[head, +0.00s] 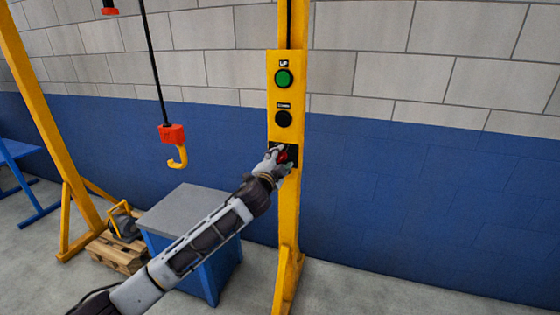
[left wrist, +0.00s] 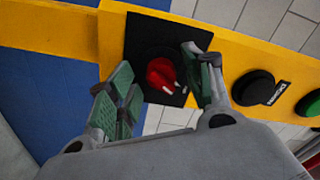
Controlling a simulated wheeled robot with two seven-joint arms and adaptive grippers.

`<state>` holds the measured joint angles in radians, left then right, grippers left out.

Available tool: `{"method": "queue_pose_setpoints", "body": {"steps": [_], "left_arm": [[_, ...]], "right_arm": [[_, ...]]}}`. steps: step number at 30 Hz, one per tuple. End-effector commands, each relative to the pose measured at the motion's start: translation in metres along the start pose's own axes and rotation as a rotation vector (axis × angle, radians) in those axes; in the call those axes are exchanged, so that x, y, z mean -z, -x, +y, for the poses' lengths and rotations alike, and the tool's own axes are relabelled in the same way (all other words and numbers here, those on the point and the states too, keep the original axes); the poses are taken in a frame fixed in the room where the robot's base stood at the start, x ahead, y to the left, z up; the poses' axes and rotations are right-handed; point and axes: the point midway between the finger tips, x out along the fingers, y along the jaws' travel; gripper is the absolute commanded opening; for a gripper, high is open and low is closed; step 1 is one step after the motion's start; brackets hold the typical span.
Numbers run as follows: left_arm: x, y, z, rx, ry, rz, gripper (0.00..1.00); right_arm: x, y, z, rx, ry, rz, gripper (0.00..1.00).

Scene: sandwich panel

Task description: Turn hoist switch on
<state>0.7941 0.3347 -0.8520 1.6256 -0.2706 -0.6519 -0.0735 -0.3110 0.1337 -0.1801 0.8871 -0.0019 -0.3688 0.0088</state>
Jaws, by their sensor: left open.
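The hoist switch is a red rotary knob (left wrist: 163,76) on a black square plate (left wrist: 139,38), low on the yellow control panel (head: 272,95). The knob also shows in the head view (head: 283,156), partly hidden by my gripper. My left gripper (head: 279,157) is at the switch. In the left wrist view its green-padded fingers (left wrist: 163,92) are open, one on each side of the knob. A gap shows on the left; I cannot tell whether the right finger touches the knob. My right gripper is not in view.
A green UP button (head: 283,78) and a black button (head: 283,119) sit above the switch. A red hoist block with a yellow hook (head: 176,145) hangs to the left. A blue cabinet (head: 222,268) and a wooden pallet (head: 118,253) stand below left. The floor at right is clear.

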Motion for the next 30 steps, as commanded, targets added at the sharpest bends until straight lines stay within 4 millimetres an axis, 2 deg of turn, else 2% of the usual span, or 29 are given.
{"method": "queue_pose_setpoints", "body": {"steps": [5, 14, 30], "left_arm": [[0.0, 0.0, -0.001, 0.001, 0.0, 0.001, 0.51], [-0.001, 0.009, 0.0, 0.0, 0.001, 0.0, 0.51], [-0.001, 0.055, 0.0, 0.0, 0.0, 0.0, 0.51]], "right_arm": [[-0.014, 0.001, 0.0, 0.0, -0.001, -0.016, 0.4], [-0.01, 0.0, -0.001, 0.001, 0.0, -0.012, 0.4], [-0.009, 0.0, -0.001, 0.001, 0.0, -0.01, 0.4]]}}
